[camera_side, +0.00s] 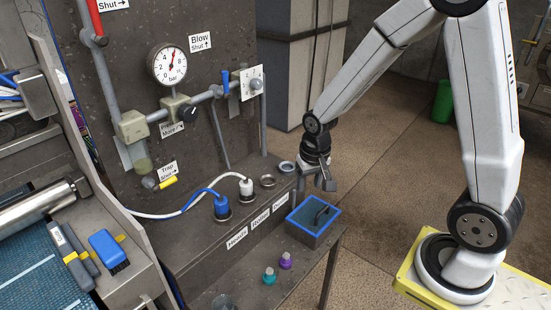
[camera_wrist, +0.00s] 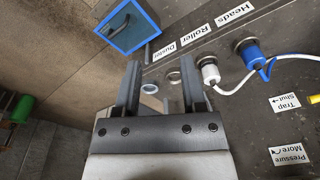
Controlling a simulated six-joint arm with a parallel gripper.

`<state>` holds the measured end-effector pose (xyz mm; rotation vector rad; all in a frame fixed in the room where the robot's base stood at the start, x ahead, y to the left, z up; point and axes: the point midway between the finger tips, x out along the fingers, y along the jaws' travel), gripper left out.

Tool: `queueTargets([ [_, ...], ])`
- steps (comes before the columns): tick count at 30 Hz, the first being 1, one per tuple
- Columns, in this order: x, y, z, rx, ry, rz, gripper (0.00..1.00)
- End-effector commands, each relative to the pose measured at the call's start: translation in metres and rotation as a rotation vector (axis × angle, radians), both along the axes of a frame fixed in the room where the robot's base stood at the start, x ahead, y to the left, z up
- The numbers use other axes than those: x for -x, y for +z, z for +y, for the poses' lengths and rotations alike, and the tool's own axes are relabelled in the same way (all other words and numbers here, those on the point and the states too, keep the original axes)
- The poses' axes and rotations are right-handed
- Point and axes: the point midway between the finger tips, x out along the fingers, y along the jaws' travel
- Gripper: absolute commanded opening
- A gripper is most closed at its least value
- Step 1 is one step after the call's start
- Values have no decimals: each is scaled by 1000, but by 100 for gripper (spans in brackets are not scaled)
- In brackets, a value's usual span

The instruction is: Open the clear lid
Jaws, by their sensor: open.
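The clear lid (camera_side: 308,216) lies closed on a small blue-rimmed box at the right end of the bench, with a dark handle on top. It also shows in the wrist view (camera_wrist: 130,33), at the upper left. My gripper (camera_side: 325,184) is above and behind the box in the side view, apart from the lid. In the wrist view my gripper (camera_wrist: 160,75) has its two fingers apart with nothing held between them. The lid lies beyond the fingertips there, up and to the left.
A white plug (camera_side: 246,188) and a blue plug (camera_side: 221,207) with hoses stand in sockets left of the box. Empty ring sockets (camera_side: 267,181) sit near my gripper. Purple (camera_side: 286,261) and teal (camera_side: 269,275) bottles stand in front. A panel with a gauge (camera_side: 171,64) rises behind.

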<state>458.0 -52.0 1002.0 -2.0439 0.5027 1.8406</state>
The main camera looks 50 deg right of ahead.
Motion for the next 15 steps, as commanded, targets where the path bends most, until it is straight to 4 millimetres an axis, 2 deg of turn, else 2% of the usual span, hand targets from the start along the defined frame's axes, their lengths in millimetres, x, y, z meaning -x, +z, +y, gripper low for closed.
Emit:
queueTargets([
  [6, -27, -30, -37, -11, -268, 68, 53],
  [15, -48, -78, -89, -8, -635, 153, 53],
])
